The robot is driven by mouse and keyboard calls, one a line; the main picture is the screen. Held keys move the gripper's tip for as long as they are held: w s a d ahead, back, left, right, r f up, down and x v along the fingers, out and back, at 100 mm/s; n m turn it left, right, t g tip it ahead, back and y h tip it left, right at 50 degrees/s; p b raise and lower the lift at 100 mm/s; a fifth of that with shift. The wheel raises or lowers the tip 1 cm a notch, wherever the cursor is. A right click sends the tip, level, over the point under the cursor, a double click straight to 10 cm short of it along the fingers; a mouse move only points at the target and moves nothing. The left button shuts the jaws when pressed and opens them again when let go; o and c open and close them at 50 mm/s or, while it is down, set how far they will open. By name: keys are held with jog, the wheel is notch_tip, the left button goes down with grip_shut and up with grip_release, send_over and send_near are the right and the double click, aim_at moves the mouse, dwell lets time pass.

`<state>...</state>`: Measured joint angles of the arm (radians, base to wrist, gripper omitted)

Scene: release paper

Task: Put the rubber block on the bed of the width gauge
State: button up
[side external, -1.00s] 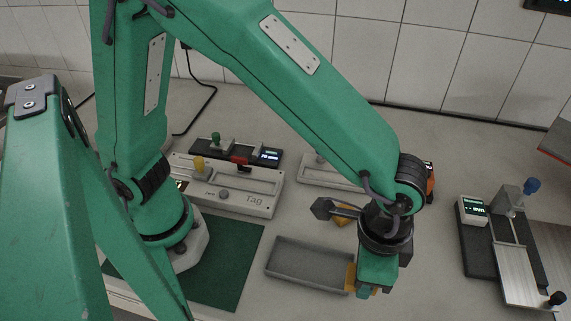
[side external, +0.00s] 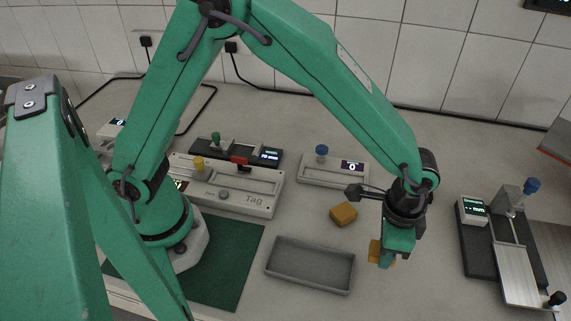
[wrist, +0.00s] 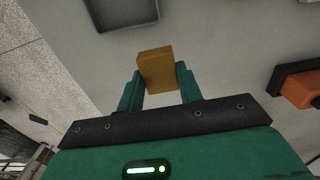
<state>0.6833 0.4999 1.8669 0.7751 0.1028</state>
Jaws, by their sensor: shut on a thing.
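An ochre block (side external: 375,252) is held in my gripper (side external: 384,258), above the table just right of the grey tray. In the wrist view the block (wrist: 157,68) sits between the two green fingers, which are shut on it. The device at the right, with a metal bed (side external: 516,270), a blue knob and a display reading in mm, looks like the width gauge. My gripper is left of it and apart from it. The bed looks bare.
The grey tray (side external: 310,285) looks empty. A white device with a blue knob (side external: 335,170) stands behind it. A long white device marked Tag (side external: 235,207) and a dark mm device (side external: 262,153) stand left. An orange and black thing (wrist: 300,88) shows in the wrist view.

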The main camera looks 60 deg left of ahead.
jog(key=shift+w+a+f, duration=0.2)
jog(key=shift+w+f, duration=0.15)
jog(key=shift+w, duration=0.15)
jog(key=shift+f, duration=2)
jog(key=shift+f, duration=0.15)
jog(key=o, duration=1)
notch_tip(320, 180, up, 12)
jog(key=shift+r, duration=0.2)
